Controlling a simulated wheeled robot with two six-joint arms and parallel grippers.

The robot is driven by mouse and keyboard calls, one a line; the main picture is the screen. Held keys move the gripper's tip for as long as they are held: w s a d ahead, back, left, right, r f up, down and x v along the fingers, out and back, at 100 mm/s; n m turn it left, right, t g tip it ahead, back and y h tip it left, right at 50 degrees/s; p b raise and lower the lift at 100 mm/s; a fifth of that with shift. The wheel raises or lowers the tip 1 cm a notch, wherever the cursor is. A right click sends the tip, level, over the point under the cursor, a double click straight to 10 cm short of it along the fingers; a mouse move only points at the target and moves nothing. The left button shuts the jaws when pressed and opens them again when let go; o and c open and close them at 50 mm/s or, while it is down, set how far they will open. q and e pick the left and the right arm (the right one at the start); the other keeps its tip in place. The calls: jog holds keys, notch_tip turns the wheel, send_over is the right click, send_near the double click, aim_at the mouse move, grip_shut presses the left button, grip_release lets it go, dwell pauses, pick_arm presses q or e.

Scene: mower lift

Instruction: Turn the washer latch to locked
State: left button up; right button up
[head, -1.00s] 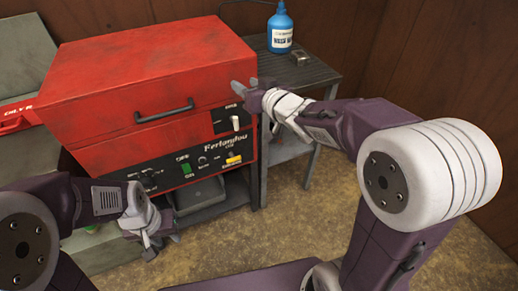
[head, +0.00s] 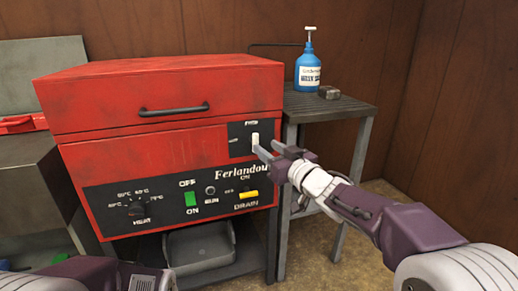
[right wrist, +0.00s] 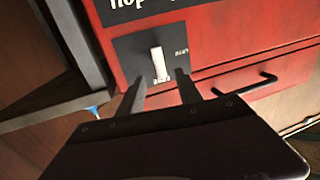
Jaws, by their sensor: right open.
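The red washer (head: 110,165) stands at left with its lid down. Its latch is a white lever (head: 255,139) on a small dark plate at the upper right of the front, and it points up and down. My right gripper (head: 267,149) is open, with its fingertips close to the latch. In the right wrist view, which is turned over, the latch (right wrist: 159,64) lies between and just beyond the two fingertips (right wrist: 162,86). I cannot tell whether a finger touches it. The plate's lettering is too small to read. My left gripper is out of view.
Below the latch is a control panel with a green switch (head: 190,199) and a yellow drain switch (head: 249,194). A black handle (head: 174,110) sticks out from the lid. A grey side table (head: 335,108) holds a blue bottle (head: 307,70) and a small block (head: 329,92).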

aim_at(257, 141)
jog(key=b+x, duration=0.1)
jog(key=x, duration=0.5)
grip_shut()
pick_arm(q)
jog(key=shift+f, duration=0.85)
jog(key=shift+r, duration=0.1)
